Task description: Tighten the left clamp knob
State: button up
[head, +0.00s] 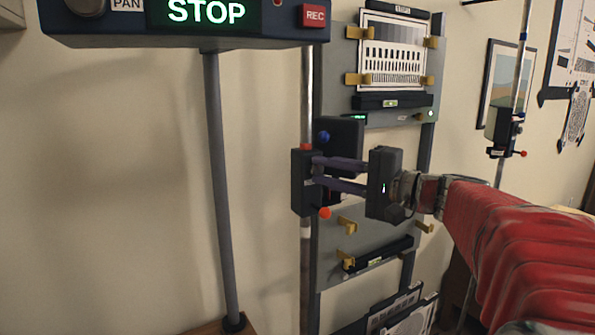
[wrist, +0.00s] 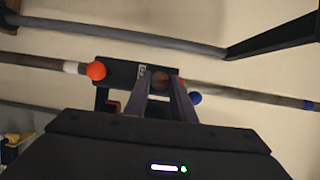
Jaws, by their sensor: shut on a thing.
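The left clamp (head: 303,190) is a dark block on the left vertical pole. It has an orange ball (head: 324,213) at its lower end and a blue ball (head: 322,137) near its top. In the wrist view the clamp (wrist: 122,72) lies across the picture, with the orange ball (wrist: 96,70) left and the blue ball (wrist: 195,98) right. My gripper (head: 318,172) reaches it from the right. In the wrist view my gripper (wrist: 161,88) is shut on a dark reddish knob (wrist: 161,80) at the clamp's face. The fingers partly hide this knob.
A STOP display box (head: 200,22) on a grey post (head: 220,190) stands at the left. A grey panel with a test chart (head: 395,50) is behind my gripper. A second clamp (head: 503,135) sits on a farther pole. Framed panels (head: 400,312) lean below.

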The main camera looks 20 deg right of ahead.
jog(key=shift+d+f+m+t, duration=0.15)
jog(key=shift+m+t, duration=0.1)
jog(key=shift+m, duration=0.55)
jog(key=shift+f+m+t, duration=0.15)
jog(key=shift+m+t, duration=0.1)
jog(key=shift+m, duration=0.55)
jog(key=o, duration=1.1)
jog(key=shift+r, duration=0.1)
jog(key=shift+c, duration=0.2)
jog(key=v, duration=1.3)
jog(key=shift+s+d+f, duration=0.2)
jog(key=shift+s+f, duration=0.05)
jog(key=shift+f, duration=0.05)
jog(key=shift+a, duration=0.1)
